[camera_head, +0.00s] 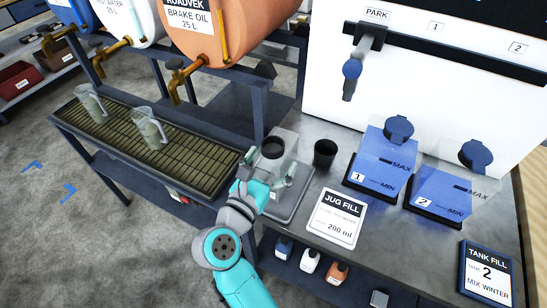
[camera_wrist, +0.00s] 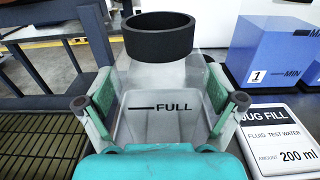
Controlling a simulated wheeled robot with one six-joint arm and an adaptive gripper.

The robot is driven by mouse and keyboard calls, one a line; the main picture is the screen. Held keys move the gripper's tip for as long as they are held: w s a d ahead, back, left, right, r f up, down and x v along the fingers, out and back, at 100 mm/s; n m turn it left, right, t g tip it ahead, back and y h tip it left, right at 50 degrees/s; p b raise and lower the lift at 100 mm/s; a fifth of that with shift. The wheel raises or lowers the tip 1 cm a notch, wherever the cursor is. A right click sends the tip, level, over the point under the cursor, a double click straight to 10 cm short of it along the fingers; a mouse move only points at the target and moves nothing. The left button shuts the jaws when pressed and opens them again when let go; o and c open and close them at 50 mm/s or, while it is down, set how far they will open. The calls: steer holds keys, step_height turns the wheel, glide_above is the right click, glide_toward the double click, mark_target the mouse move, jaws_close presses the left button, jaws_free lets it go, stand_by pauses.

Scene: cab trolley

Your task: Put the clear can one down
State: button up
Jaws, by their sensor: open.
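The clear can (camera_head: 285,143) has see-through walls and a black ring at its top, and it stands upright at the left end of the bench, by a grey plate (camera_head: 291,207). In the wrist view the can (camera_wrist: 157,125) shows a FULL mark and its black ring. My gripper (camera_head: 267,184) is open at the can's near side. In the wrist view one finger of my gripper (camera_wrist: 160,104) is on each side of the can, with the can between them. My gripper hides the can's base, and I cannot tell whether a finger touches it.
A black cup (camera_head: 325,153) stands right of the can. The JUG FILL card (camera_head: 336,218) lies in front, and blue tanks 1 (camera_head: 378,165) and 2 (camera_head: 440,192) stand further right. Left is a grated tray (camera_head: 185,150) with two clear jugs (camera_head: 150,128) under drum taps.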

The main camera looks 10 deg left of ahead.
steer(key=v, duration=1.1)
steer(key=shift+s, duration=0.15)
steer(key=s+d+n+t, duration=0.35)
steer(key=d+n, duration=0.35)
steer(key=d, duration=0.4)
steer(key=s+d+n+t, duration=0.35)
steer(key=d+n, duration=0.45)
steer(key=d, duration=0.3)
steer(key=s+d+f+n+g+y, duration=0.3)
steer(key=s+f+n, duration=0.3)
steer(key=s+n, duration=0.4)
steer(key=s+d+f+n+g+y, duration=0.2)
steer(key=s+f+n+g, duration=0.4)
steer(key=s+n, duration=0.5)
steer(key=n+y, duration=0.1)
steer(key=n, duration=0.3)
steer(key=shift+s+d, duration=0.3)
steer(key=shift+d, duration=0.1)
